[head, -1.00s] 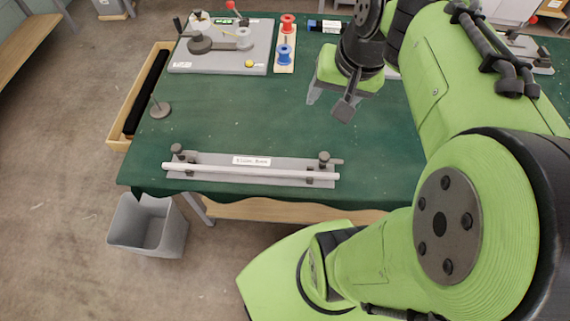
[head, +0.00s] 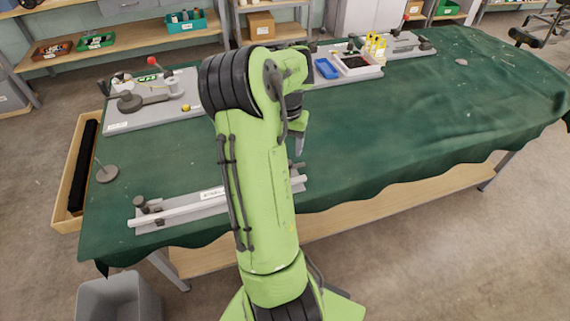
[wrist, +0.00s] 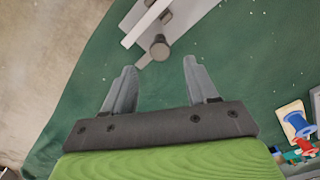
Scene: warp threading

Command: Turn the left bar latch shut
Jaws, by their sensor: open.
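The left bar latch (head: 143,205) is a dark knob with a short piece at the left end of a grey base plate (head: 215,207) near the table's front edge. Its exact turn is too small to tell. A white bar (head: 180,213) lies along the plate; my arm hides part of it. My gripper (head: 300,150) is by the plate's right end, well away from the left latch. In the wrist view its two fingers (wrist: 155,85) are apart and empty. A dark latch knob (wrist: 160,48), apparently the right one, lies beyond the fingertips beside the bar's end.
A grey fixture board (head: 150,105) with a red-knobbed lever stands behind. A thin post on a round base (head: 107,174) is at the left. Red and blue spools (wrist: 297,122) show in the wrist view. The green cloth right of my arm is mostly clear.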

